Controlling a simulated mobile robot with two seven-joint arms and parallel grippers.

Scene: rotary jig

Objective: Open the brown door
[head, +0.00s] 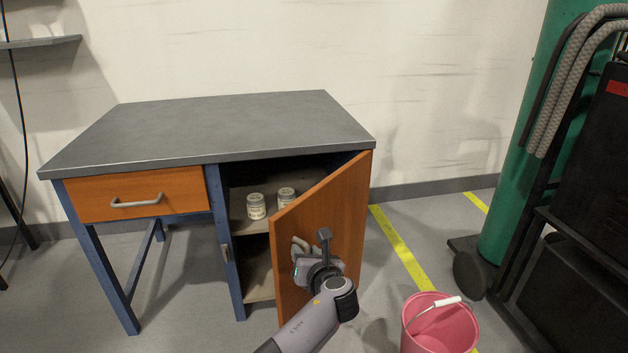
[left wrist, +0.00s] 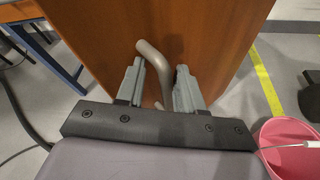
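The brown door (head: 340,215) of the grey-topped workbench stands swung well open, and the cabinet inside shows. The door also fills much of the left wrist view (left wrist: 215,35). Its curved grey handle (head: 299,246) is on the door face. My left gripper (head: 312,258) is at the handle. In the left wrist view its two fingers (left wrist: 160,82) are apart, with the bent handle (left wrist: 152,55) passing between them and gaps visible beside it. Whether a finger touches the handle I cannot tell. My right gripper is not in view.
Two jars (head: 256,206) stand on the cabinet's upper shelf. An orange drawer (head: 135,195) is shut at the left. A pink bucket (head: 440,330) stands on the floor to the right of the door. A green cylinder (head: 510,190) and dark cart are farther right.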

